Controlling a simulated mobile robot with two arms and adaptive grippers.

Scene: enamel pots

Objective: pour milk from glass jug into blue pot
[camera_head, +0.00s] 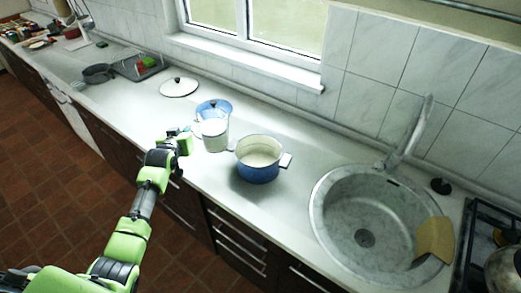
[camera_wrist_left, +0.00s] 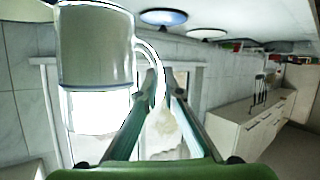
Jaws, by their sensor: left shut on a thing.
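The glass jug (camera_head: 215,143) with white milk in it is over the counter, left of the blue pot (camera_head: 258,173). The jug also shows large in the left wrist view (camera_wrist_left: 97,50), with a band of white milk. My left gripper (camera_head: 186,139) is shut on the jug's handle (camera_wrist_left: 157,75), which passes between the fingers (camera_wrist_left: 163,98). I cannot tell whether the jug touches the counter. The blue pot is open, with a pale inside and a light handle on its right. My right gripper is not in view.
A blue lid (camera_head: 214,106) lies behind the jug, and a white lid (camera_head: 179,87) lies farther left. A round sink (camera_head: 340,215) is right of the pot, with a brown board (camera_head: 435,238) at its edge. A dark pan (camera_head: 98,73) is far left. Counter before the white lid is clear.

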